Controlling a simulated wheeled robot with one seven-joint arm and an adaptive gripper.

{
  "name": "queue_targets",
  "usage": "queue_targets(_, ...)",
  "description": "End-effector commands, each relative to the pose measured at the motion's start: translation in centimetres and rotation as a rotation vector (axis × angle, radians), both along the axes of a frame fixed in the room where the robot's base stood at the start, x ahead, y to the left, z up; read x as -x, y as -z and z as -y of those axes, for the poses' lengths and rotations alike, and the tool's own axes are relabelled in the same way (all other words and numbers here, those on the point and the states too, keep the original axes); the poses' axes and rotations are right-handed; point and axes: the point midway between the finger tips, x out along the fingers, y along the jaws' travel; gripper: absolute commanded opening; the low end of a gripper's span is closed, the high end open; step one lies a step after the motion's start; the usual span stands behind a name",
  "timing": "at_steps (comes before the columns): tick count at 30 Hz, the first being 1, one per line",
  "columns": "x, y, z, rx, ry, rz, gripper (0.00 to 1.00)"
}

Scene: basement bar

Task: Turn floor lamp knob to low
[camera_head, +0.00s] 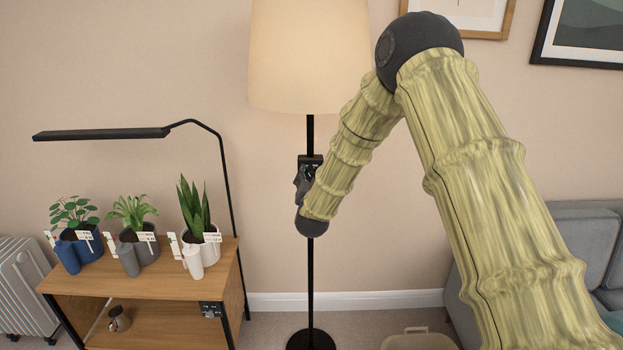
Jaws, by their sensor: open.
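The floor lamp has a lit cream shade (308,55), a thin black pole (310,270) and a round dark base (311,340). A small dark control box (311,160) sits on the pole below the shade, with a small green mark on its face. The knob itself is too small and too covered to make out, so its setting cannot be read. My gripper (301,182) is a dark shape at the box's lower left, partly hidden by my wrist. It is open, and I cannot tell whether it touches the knob.
A wooden shelf unit (140,283) at left bears several potted plants and small watering cans. A black desk lamp (100,134) rises above it. A white radiator (22,285) stands far left, a grey sofa (585,240) at right. A beige bin (418,341) is on the floor.

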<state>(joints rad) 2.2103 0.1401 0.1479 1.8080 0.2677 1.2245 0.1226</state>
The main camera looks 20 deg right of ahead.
Motion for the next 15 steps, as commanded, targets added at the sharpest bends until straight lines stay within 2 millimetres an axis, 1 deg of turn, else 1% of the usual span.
queue_targets(2,0.01,0.0,0.01,0.0,0.0,0.0,0.51)
queue_targets(6,0.02,-0.01,0.01,0.0,0.0,0.0,0.26)
queue_targets(8,0.03,0.0,0.02,0.0,0.0,0.0,0.15)
queue_targets(9,0.03,0.0,0.02,0.0,0.0,0.0,0.07)
queue_targets(10,0.03,-0.01,0.03,0.0,0.0,0.0,0.04)
queue_targets(15,0.03,0.12,0.04,0.008,0.0,-0.001,0.04)
